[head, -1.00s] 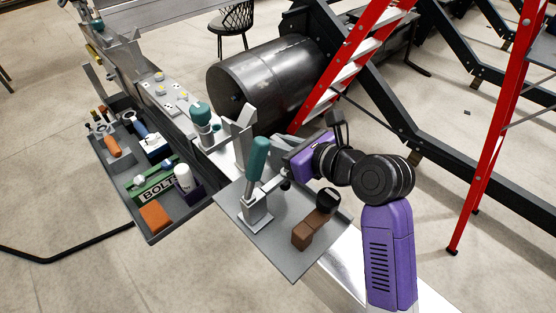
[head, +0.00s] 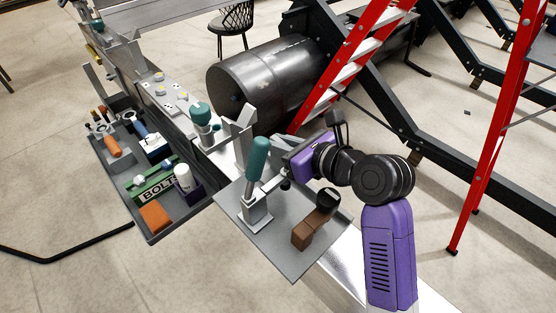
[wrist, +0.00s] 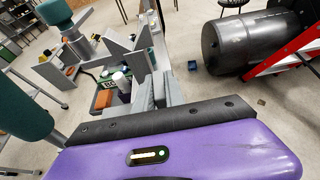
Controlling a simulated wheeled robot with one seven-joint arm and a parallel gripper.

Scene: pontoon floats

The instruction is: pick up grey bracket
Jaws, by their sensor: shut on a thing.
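The grey bracket (head: 242,140) is a light grey upright piece with a notched top, standing just beyond the green-handled clamp at the far edge of the grey plate. My gripper (head: 276,172) reaches in from the right, beside the clamp handle, and is shut on the bracket. The clamp hides part of the contact in the head view. In the wrist view grey faces show close together at the jaws (wrist: 160,90), and I cannot clearly separate finger from bracket there.
The green-handled clamp (head: 257,165) stands close to my gripper. A brown block with a black knob (head: 308,233) is on the grey plate (head: 285,262). A parts tray (head: 150,228) hangs at left. A dark drum (head: 262,80) and red ladder (head: 350,70) are behind.

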